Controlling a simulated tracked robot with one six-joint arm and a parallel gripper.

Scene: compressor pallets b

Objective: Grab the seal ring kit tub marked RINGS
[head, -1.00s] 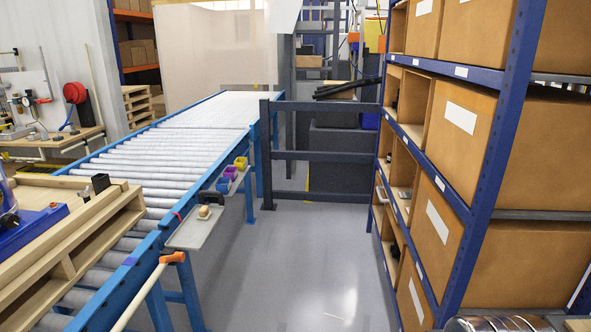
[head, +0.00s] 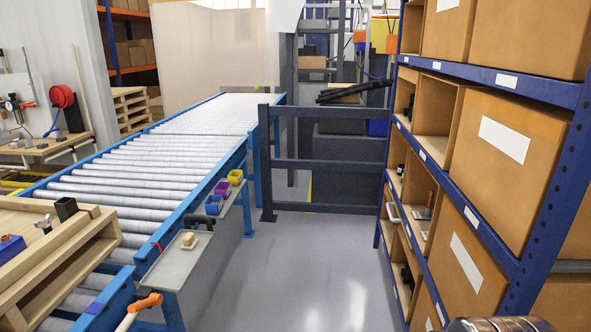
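No marking reading RINGS is legible, so I cannot tell which thing is the seal ring kit tub. Three small open bins stand in a row on a ledge along the conveyor's right side: a yellow bin (head: 235,177), a purple bin (head: 222,188) and a blue bin (head: 214,205). Small dark and pale items sit in the cubbies of the right-hand rack, too small to identify, including a pale tray-like item (head: 391,212).
A roller conveyor (head: 150,171) runs along the left, with a wooden pallet (head: 65,255) on it. A grey tray (head: 176,262) and an orange-headed mallet (head: 146,302) jut into the aisle. A blue rack (head: 474,216) lines the right. A dark barrier (head: 325,165) closes the far end; the floor between is clear.

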